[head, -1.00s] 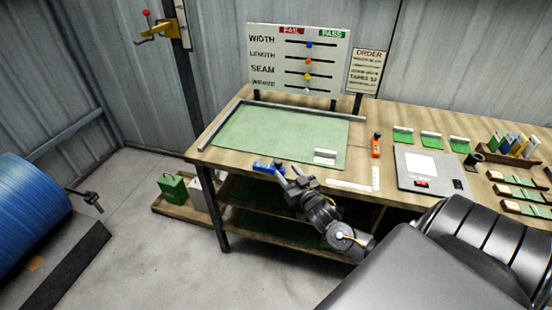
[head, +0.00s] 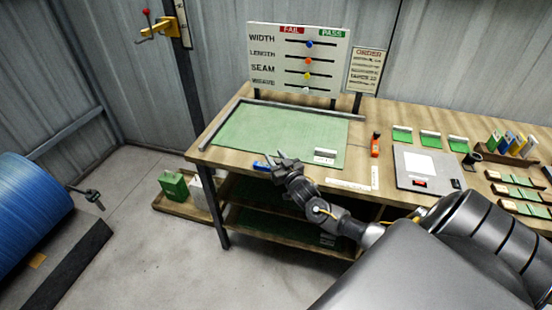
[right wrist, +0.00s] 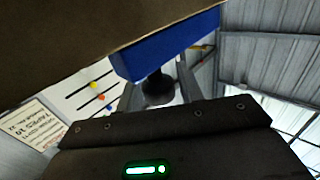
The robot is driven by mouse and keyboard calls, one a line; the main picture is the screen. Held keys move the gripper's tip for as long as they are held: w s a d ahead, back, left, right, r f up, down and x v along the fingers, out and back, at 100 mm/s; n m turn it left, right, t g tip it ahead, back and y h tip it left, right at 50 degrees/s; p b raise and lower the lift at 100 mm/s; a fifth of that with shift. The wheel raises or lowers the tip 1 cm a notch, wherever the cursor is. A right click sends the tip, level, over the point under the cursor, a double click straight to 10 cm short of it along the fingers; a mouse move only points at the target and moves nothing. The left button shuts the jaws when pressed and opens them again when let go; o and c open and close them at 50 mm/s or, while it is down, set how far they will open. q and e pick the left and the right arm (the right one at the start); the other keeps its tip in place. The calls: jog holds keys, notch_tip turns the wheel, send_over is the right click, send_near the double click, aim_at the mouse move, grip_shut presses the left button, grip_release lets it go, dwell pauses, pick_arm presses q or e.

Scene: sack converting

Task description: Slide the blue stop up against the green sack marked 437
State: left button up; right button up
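The blue stop (head: 262,165) is at the front edge of the bench, left of my right gripper (head: 277,159). In the right wrist view the stop (right wrist: 168,45) is a blue bar with a dark round knob (right wrist: 158,88). The fingers of my right gripper (right wrist: 158,95) stand on either side of the knob and look open; contact is unclear. A large flat green sheet (head: 270,130) with a white label lies on the bench, perhaps the green sack; no 437 is readable. My left gripper is not clearly in view.
A grey rail (head: 224,122) runs along the sheet's left and back sides. A board with coloured sliders (head: 298,60) stands behind. An orange tool (head: 376,146) and a grey panel (head: 425,168) lie to the right. A green block-like thing (head: 173,186) sits low at left.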

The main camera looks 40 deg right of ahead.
grip_shut()
jog(key=shift+w+d+b, duration=0.45)
jog(key=shift+w+d, duration=0.15)
jog(key=shift+d, duration=0.3)
jog(key=shift+o, duration=1.6)
grip_release()
jog(key=s+a+b, duration=0.1)
jog(key=s+a, duration=0.1)
jog(key=s, duration=0.8)
jog(key=shift+s+b, duration=0.35)
